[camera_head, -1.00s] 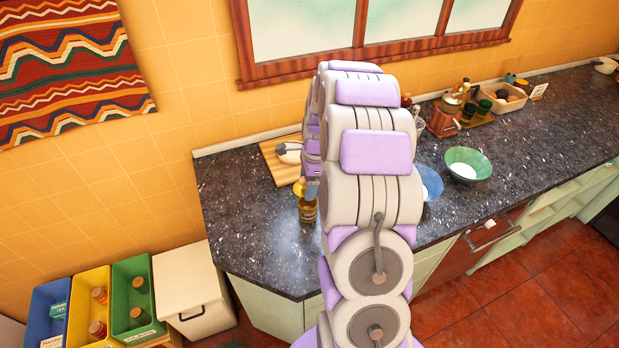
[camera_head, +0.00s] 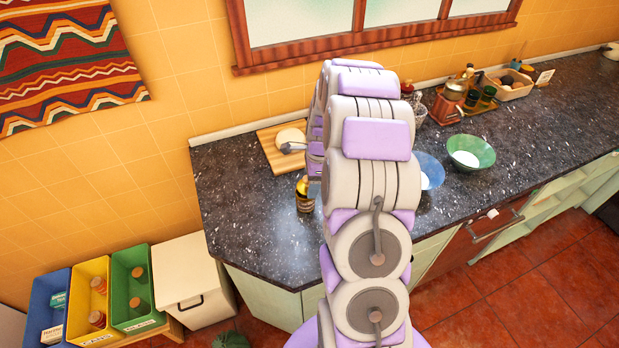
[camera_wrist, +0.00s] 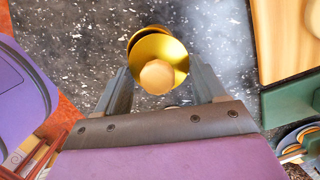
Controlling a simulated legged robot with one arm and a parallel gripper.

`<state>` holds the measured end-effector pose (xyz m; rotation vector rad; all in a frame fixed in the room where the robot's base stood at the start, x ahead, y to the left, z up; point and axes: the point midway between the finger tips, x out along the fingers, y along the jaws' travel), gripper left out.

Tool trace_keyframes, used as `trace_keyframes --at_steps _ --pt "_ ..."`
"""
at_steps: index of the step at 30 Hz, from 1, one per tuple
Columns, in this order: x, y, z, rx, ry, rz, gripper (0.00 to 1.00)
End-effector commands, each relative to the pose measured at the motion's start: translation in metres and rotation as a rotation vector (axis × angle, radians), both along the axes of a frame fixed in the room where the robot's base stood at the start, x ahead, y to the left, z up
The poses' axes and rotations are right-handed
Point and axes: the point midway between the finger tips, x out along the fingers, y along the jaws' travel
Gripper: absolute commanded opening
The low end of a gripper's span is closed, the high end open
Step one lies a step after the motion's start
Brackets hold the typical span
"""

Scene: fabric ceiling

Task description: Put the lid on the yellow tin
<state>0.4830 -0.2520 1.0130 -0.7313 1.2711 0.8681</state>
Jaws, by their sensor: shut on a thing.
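A yellow round lid (camera_wrist: 157,50) with a pale knob lies between the fingers of my gripper (camera_wrist: 160,84) in the wrist view. My gripper is shut on it. A brownish-orange rim (camera_wrist: 147,32) shows just past the lid's far edge; I cannot tell whether it touches the lid. In the head view, an amber and yellow container (camera_head: 304,196) stands upright on the counter, just left of my arm. I cannot tell whether it is the tin. My arm hides the gripper and lid there.
A wooden board (camera_head: 270,148) with a pale round item lies behind. A blue dish (camera_head: 429,168) and green bowl (camera_head: 471,151) stand to the right. Colored bins (camera_head: 95,300) stand at the lower left.

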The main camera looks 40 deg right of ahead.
Motion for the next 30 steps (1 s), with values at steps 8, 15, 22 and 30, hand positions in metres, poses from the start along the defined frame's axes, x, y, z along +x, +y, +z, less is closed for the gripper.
trace_keyframes --at_steps 8,15,22,30 --pt "-0.001 0.006 0.000 -0.004 0.002 0.002 0.41" --pt "0.000 0.001 -0.001 0.000 0.001 0.001 0.41" --pt "-0.001 -0.003 -0.002 0.001 0.002 0.000 0.41" --pt "-0.002 -0.004 -0.002 -0.002 0.002 0.001 0.41"
